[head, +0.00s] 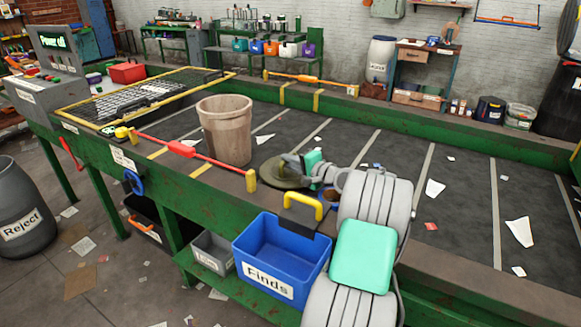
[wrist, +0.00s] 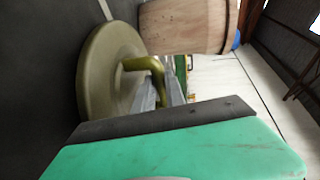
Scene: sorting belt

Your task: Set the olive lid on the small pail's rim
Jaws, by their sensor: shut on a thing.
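The olive lid (head: 271,174) is a round disc with a curved handle on top. My gripper (head: 300,168) is shut on that handle, which shows in the wrist view (wrist: 147,67). In the head view the lid appears roughly level, low over the belt; I cannot tell whether it touches the belt. The small pail (head: 226,130), a tan, worn tub with an open top, stands upright on the belt, left of and beyond the lid. Part of the pail (wrist: 188,25) also shows at the top of the wrist view. The lid and pail look apart.
A red bar (head: 190,150) with yellow ends runs along the belt's near edge, in front of the pail. Paper scraps lie on the belt, which is mostly clear to the right.

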